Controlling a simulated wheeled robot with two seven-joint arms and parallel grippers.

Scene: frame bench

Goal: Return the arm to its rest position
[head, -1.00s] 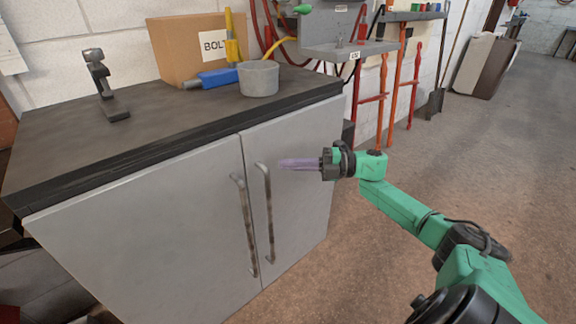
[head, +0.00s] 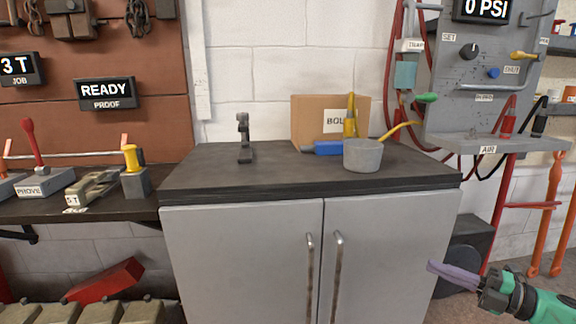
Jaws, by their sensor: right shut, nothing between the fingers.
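My right gripper (head: 456,275) is at the lower right of the head view, on the end of my green arm. Its purple fingers are shut with nothing between them. It is in front of the right side of the grey cabinet (head: 255,255), apart from the door handles. My left gripper is not in view.
The cabinet's dark top holds a black stand (head: 244,140), a cardboard box (head: 308,122), a blue-handled tool (head: 322,148) and a grey pot (head: 362,156). A bench with levers (head: 100,207) is on the left. A grey air panel (head: 470,95) and red hoses are on the right.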

